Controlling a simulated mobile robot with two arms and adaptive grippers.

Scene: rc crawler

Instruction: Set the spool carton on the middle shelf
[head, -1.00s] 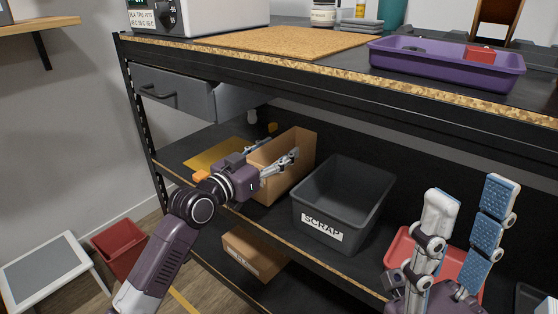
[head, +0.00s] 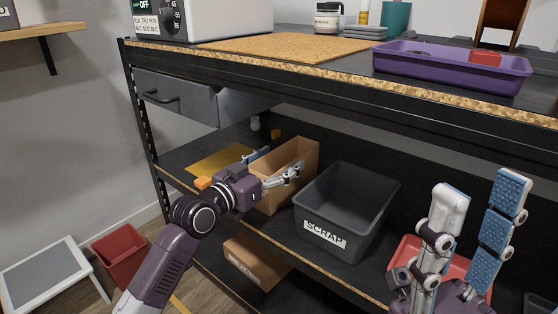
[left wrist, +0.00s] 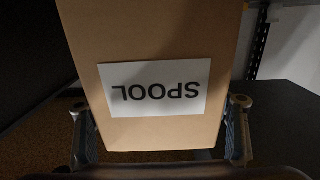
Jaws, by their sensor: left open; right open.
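The brown spool carton (head: 299,158) appears to stand on the middle shelf (head: 180,153), left of the scrap bin. In the left wrist view, the carton (left wrist: 155,30) fills the middle, with its white SPOOL label (left wrist: 155,87) upside down. My left gripper (head: 277,163) is open at the carton's near left end and hides part of it. In the left wrist view, the left gripper's fingers (left wrist: 160,138) are spread on both sides of the carton; I cannot tell whether they touch it. My right gripper (head: 480,190) is open and empty, in front of the shelves at the right.
The dark SCRAP bin (head: 325,234) stands close right of the carton. A yellow sheet (head: 215,163) lies to its left. A red tray (head: 408,258) is behind my right gripper. Another carton (head: 255,264) sits on the bottom shelf. The worktop edge (head: 330,76) overhangs the shelf.

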